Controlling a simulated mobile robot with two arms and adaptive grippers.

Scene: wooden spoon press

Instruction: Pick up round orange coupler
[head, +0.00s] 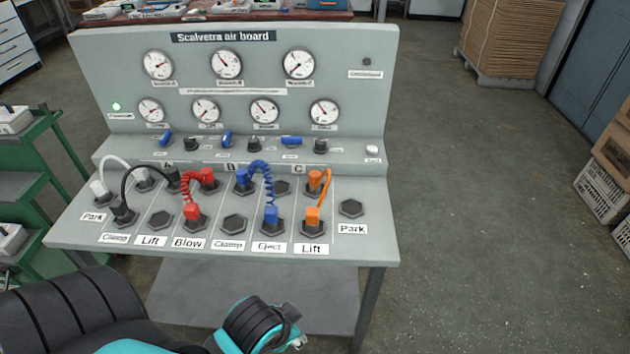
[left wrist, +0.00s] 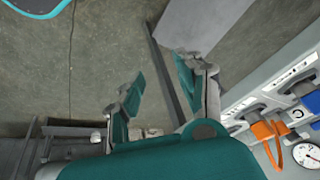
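Two orange couplers are joined by an orange hose on the board's sloped panel in the head view. The upper orange coupler (head: 314,181) looks cylindrical and sits on a rear port under C. The lower orange coupler (head: 313,215) looks blockier and sits on the front port labelled Lift. I cannot tell their shapes for certain. Orange parts (left wrist: 264,130) also show at the right edge of the left wrist view. My left gripper (left wrist: 160,88) is open and empty, apart from the panel. Its fingers are not clear in the head view. My right gripper is not in view.
Red couplers (head: 192,212), blue couplers (head: 270,214), and black and white couplers with hoses stand left of the orange ones. An empty hexagonal Park port (head: 351,208) is at right. Gauges (head: 324,111) and switches rise behind.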

